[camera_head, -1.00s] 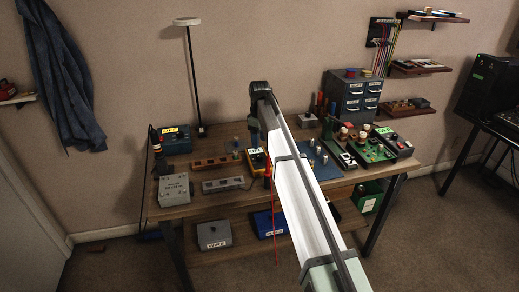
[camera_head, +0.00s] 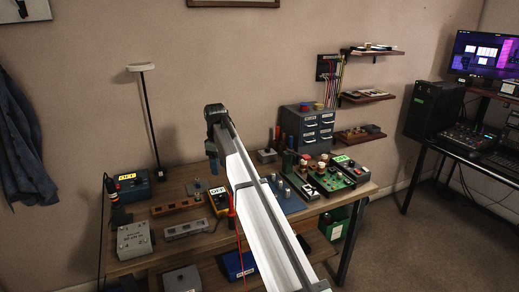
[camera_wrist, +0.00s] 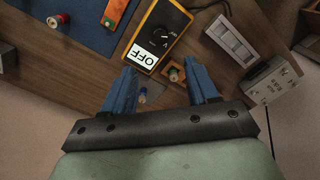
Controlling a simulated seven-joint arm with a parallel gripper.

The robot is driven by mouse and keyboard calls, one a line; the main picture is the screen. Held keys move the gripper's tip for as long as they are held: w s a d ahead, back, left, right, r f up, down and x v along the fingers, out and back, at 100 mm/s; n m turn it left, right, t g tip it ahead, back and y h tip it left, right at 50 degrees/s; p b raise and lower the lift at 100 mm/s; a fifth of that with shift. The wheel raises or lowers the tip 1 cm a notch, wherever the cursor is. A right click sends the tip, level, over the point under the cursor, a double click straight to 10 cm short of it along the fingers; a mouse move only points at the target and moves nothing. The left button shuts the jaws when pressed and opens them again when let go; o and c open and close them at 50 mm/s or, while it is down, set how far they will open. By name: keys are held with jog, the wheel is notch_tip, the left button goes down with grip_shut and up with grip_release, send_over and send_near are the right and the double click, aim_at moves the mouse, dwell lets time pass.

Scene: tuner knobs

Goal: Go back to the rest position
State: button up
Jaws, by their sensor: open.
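My gripper (camera_head: 211,158) is at the end of my long white arm, raised above the back middle of the workbench (camera_head: 150,258). In the wrist view my gripper (camera_wrist: 163,77) has its two blue fingers wide apart. Nothing is clamped between them. The same yellow meter (camera_head: 218,200) shows below my gripper in the head view.
A tall lamp (camera_head: 147,110) stands left of my gripper. Grey drawers (camera_head: 306,127) and green circuit boards (camera_head: 335,179) are at the right. The air around my gripper looks clear.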

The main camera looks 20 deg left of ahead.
jog(key=s+d+f+m+t+h, duration=0.1)
jog(key=s+d+f+m, duration=0.15)
jog(key=s+d, duration=0.75)
jog(key=s+d+f+m+g+h, duration=0.15)
jog(key=s+d+f+m, duration=0.25)
jog(key=d+f, duration=1.5)
jog(key=s+d+f+m+g, duration=0.2)
jog(key=s+d+f+m, duration=0.15)
jog(key=d+f, duration=1.5)
jog(key=s+d+f+m+g, duration=0.2)
jog(key=s+d+f+m, duration=0.1)
jog(key=s+d+f, duration=0.9)
jog(key=s+d+f+m+g+y, duration=0.1)
jog(key=s+d+f+m, duration=0.1)
jog(key=s, duration=0.9)
jog(key=s+d+f+m+g+y, duration=0.1)
jog(key=s+d+f+m, duration=0.2)
jog(key=s, duration=0.8)
jog(key=shift+f, duration=0.65)
jog(key=shift+d+y, duration=0.1)
jog(key=shift+y, duration=0.15)
